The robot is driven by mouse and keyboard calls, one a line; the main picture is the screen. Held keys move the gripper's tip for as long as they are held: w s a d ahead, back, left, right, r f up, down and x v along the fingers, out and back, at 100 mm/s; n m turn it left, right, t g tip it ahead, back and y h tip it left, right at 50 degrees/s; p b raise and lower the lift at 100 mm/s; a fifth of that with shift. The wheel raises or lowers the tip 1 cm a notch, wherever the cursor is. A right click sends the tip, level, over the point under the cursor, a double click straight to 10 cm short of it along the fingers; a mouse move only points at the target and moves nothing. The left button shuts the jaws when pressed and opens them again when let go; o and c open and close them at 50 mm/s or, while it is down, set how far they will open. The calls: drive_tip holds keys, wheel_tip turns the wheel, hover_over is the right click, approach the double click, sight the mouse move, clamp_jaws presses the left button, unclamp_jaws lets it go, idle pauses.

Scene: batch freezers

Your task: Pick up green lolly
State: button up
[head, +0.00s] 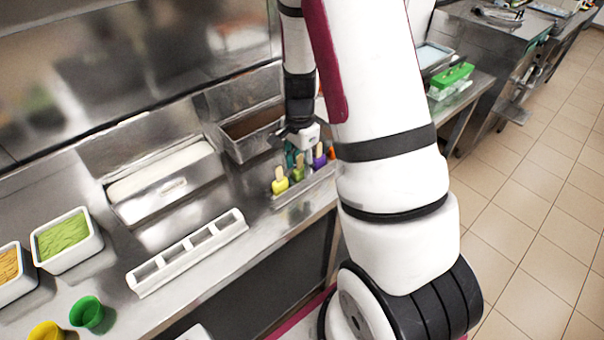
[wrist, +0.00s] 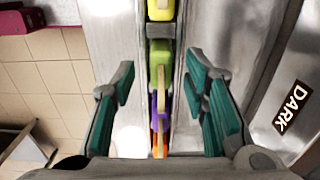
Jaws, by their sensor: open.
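The green lolly (head: 298,172) stands in a narrow metal rack (head: 302,188), between a yellow lolly (head: 280,185) and a purple lolly (head: 320,161). In the wrist view, the green lolly (wrist: 160,52) shows in the middle of the row with its wooden stick toward the camera. My gripper (wrist: 160,85) is open and empty, its teal-padded fingers on either side of the row, apart from the lollies. The purple lolly (wrist: 160,106) also lies between the fingers in that view. In the head view my gripper (head: 300,157) is above the rack, partly hidden by my arm.
An orange lolly (head: 332,152) stands at the rack's far end. A metal tub (head: 250,135) with brown contents is behind the rack, and a white slotted holder (head: 188,252) lies on the counter to the left. A label reading DARK (wrist: 290,106) is right of the gripper.

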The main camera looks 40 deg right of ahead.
drive_tip(key=shift+f, duration=0.6)
clamp_jaws()
drive_tip(key=shift+w+r, duration=0.1)
drive_tip(key=shift+r, duration=0.05)
drive_tip(key=shift+r, duration=0.5)
drive_tip(key=shift+s+d+r+b, duration=0.1)
drive_tip(key=shift+s+r+b, duration=0.15)
drive_tip(key=shift+r, duration=0.35)
drive_tip(key=shift+s+d+r+b, duration=0.1)
drive_tip(key=shift+s+r+b, duration=0.15)
drive_tip(key=shift+r, duration=0.35)
drive_tip(key=s+d+r+b, duration=0.1)
drive_tip(key=s+d, duration=0.4)
drive_tip(key=s, duration=0.8)
wheel_tip(320, 180, up, 7)
drive_tip(key=s+p, duration=0.1)
drive_tip(key=p, duration=0.4)
drive_tip(key=shift+r, duration=0.2)
